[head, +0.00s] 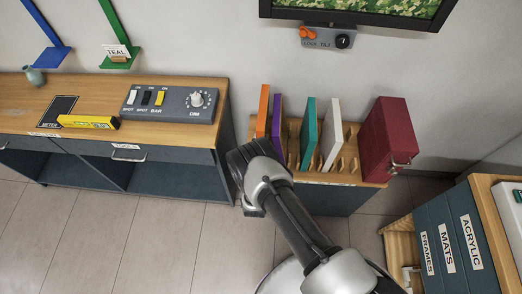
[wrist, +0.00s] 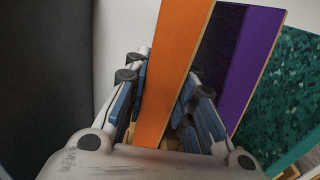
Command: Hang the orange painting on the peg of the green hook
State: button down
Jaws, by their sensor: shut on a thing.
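The orange painting (head: 263,108) stands upright at the left end of a slotted wooden rack. In the wrist view the orange painting (wrist: 172,70) is between the fingers of my gripper (wrist: 160,92), which is shut on it. In the head view my gripper (head: 250,165) is at the rack's front left, and my arm hides its fingertips.
Purple (head: 278,128), teal (head: 307,130) and white (head: 331,133) panels stand in the rack (head: 350,160), right of the orange one. A dark red case (head: 388,137) is at the rack's right end. A blue hook (head: 50,55) hangs left of the green one. A switch box (head: 172,104) sits on the counter.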

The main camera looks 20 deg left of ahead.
jog(key=shift+f+b, duration=0.85)
jog(key=shift+f, duration=1.2)
jog(key=shift+f+b, duration=0.15)
jog(key=shift+b, duration=0.15)
jog(key=c, duration=1.3)
grip_release()
jog(key=shift+c, duration=0.2)
jog(key=shift+s+p, duration=0.1)
jog(key=shift+p, duration=0.35)
jog(key=p+v, duration=0.4)
jog(key=v, duration=1.3)
jog(key=shift+d, duration=0.15)
